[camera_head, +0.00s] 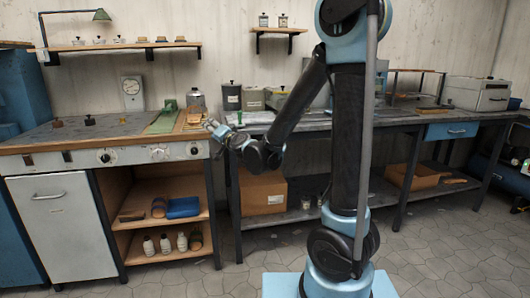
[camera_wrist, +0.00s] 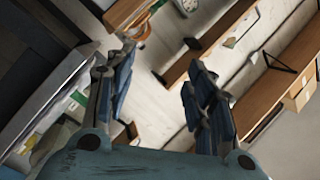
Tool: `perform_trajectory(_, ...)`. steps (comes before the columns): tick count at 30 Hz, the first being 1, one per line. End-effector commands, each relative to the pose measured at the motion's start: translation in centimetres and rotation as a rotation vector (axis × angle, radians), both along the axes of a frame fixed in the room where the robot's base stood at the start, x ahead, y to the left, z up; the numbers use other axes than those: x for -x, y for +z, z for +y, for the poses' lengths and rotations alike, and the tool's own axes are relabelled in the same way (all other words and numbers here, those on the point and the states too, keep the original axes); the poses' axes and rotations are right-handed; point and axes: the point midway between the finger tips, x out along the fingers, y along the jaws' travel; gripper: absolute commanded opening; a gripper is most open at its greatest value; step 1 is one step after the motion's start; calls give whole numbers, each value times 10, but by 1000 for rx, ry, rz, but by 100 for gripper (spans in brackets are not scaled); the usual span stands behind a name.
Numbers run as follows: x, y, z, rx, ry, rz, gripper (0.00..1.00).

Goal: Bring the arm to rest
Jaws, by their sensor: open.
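My gripper (camera_head: 218,128) is at the end of my folded arm, held in front of the right end of the left bench in the head view. In the wrist view its two fingers (camera_wrist: 160,95) stand apart with nothing between them. Behind the fingers the wrist view shows the wall and shelves, tilted. My arm hides part of the right bench and the wall in the head view.
The left bench (camera_head: 90,135) carries a green tool (camera_head: 163,120) and a glass jar (camera_head: 196,100) near the gripper. The long right bench (camera_head: 400,119) holds canisters and boxes. A cardboard box (camera_head: 263,190) sits on its lower shelf.

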Motion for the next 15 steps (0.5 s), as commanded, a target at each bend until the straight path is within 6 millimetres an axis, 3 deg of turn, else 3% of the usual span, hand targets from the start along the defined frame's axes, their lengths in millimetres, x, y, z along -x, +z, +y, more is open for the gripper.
perform_trajectory(8,22,-6,-57,223,75,32,50)
perform_trajectory(15,53,-31,-111,428,124,108,50)
